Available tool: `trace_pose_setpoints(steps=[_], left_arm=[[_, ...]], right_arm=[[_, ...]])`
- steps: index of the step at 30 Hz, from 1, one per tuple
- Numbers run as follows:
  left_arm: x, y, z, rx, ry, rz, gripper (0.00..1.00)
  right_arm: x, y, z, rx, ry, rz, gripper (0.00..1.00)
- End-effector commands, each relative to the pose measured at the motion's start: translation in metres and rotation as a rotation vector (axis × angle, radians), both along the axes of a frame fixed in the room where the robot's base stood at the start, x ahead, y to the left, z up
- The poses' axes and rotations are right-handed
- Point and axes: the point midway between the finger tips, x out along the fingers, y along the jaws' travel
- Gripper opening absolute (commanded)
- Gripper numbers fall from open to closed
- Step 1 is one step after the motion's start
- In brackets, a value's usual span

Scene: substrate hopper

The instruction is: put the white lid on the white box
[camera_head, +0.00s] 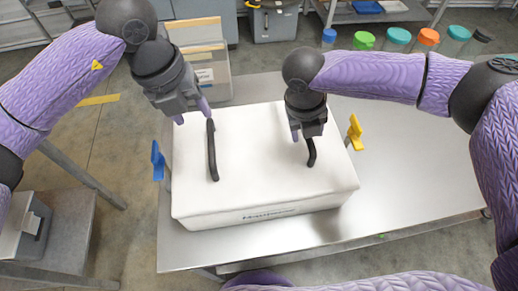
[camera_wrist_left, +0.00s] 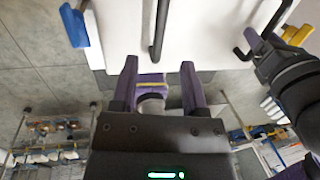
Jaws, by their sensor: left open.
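The white lid (camera_head: 250,150) with two black bar handles lies over the white box (camera_head: 265,212), whose front wall with dark lettering shows below it. I cannot tell how closely the lid is seated. My left gripper (camera_head: 192,113) is open and empty near the far end of the left handle (camera_head: 212,155). In the left wrist view its fingers (camera_wrist_left: 159,65) are spread, with the handle (camera_wrist_left: 160,30) ahead between them, apart from them. My right gripper (camera_head: 308,134) is at the far end of the right handle (camera_head: 311,155); its grip is unclear.
A blue clip (camera_head: 158,160) stands left of the box and a yellow one (camera_head: 355,132) right. The steel table (camera_head: 420,165) is clear on the right. A bin (camera_head: 205,75) stands behind; several jars with coloured lids (camera_head: 398,36) stand at the back right.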

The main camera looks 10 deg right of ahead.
Motion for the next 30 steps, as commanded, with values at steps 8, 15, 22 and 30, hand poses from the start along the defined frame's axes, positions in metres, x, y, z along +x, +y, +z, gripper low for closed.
trace_pose_setpoints(steps=[8,15,22,30], left_arm=[[-0.001,0.005,0.027,0.0,0.001,0.001,0.57],[-0.001,0.005,0.026,0.0,0.001,0.001,0.57],[-0.001,0.005,0.026,0.0,0.001,0.001,0.57],[-0.001,0.005,0.026,0.0,0.0,0.001,0.57]], right_arm=[[0.0,0.003,0.012,0.003,-0.002,0.0,0.57],[-0.003,0.016,0.077,0.002,-0.004,0.001,0.57],[-0.005,0.023,0.114,0.0,-0.001,0.0,0.57],[-0.006,0.023,0.118,0.0,0.001,0.0,0.57]])
